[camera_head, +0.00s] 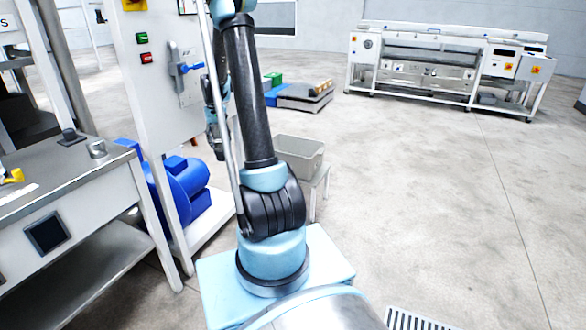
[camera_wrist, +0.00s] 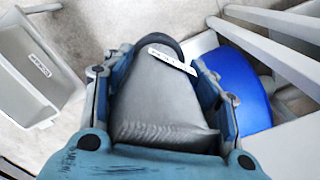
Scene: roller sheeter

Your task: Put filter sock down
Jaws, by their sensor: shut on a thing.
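The filter sock (camera_wrist: 160,100) is grey, with a dark ring at its far end and a white label strip. My gripper (camera_wrist: 165,72) is shut on it, one finger on each side, and holds it up above the floor. In the head view my gripper is mostly hidden behind my arm, in front of the white cabinet, and I cannot make out the sock there.
A grey bin (camera_head: 300,152) stands on a low stand right of my arm; a labelled grey bin (camera_wrist: 32,85) shows at left in the wrist view. A blue motor (camera_head: 182,188) and steel bench (camera_head: 80,190) are left. The floor to the right is clear.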

